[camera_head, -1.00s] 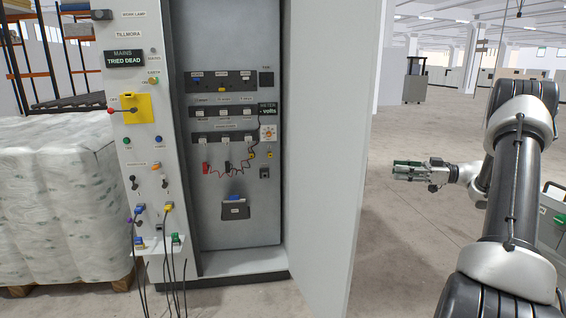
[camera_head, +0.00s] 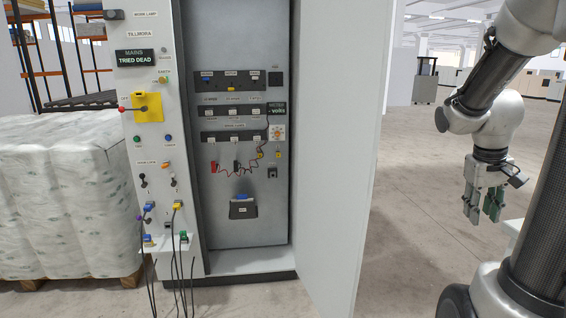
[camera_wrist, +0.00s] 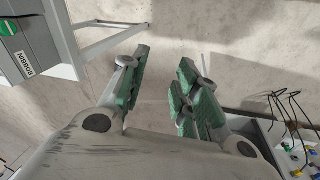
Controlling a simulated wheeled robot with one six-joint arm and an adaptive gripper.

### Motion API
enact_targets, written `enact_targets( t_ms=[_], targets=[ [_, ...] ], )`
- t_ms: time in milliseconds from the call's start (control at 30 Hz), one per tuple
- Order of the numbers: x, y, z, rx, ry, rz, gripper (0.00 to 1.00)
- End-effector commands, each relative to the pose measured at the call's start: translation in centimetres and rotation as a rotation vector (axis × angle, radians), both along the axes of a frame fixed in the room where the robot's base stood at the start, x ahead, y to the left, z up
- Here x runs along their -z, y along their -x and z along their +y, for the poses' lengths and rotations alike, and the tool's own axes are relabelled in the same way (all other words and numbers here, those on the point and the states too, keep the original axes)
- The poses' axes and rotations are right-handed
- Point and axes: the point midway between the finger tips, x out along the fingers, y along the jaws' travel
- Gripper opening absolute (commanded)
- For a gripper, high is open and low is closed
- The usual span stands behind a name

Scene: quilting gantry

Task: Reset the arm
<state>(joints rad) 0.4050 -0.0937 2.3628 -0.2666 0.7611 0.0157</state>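My gripper (camera_head: 482,205) hangs at the right of the head view with its green-padded fingers pointing down. It is apart from the cabinet and stands over open floor. In the wrist view my gripper (camera_wrist: 160,90) shows its fingers spread with a clear gap between them and only bare floor behind. Nothing is held. My arm folds down from the upper right of the head view.
An open electrical cabinet (camera_head: 235,130) stands at centre left, its door (camera_head: 335,160) swung out toward my arm. Its side panel carries switches and hanging cables (camera_head: 180,265). Wrapped pallet goods (camera_head: 65,200) stand at left. Floor beyond the door is clear.

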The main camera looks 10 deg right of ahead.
Motion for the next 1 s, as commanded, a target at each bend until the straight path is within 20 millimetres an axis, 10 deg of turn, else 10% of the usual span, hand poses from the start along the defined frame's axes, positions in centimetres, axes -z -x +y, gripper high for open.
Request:
enact_targets(
  t_ms=[100,300,567,1000],
  targets=[
    [-1.8,4.8,7.1,-0.008,-0.101,-0.002,0.31],
    [-4.0,8.4,14.3,-0.11,-0.182,-0.146,0.31],
    [-7.3,8.6,17.0,-0.259,-0.167,-0.304,0.31],
    [-7.3,8.4,17.2,-0.271,-0.168,-0.301,0.31]
  ],
)
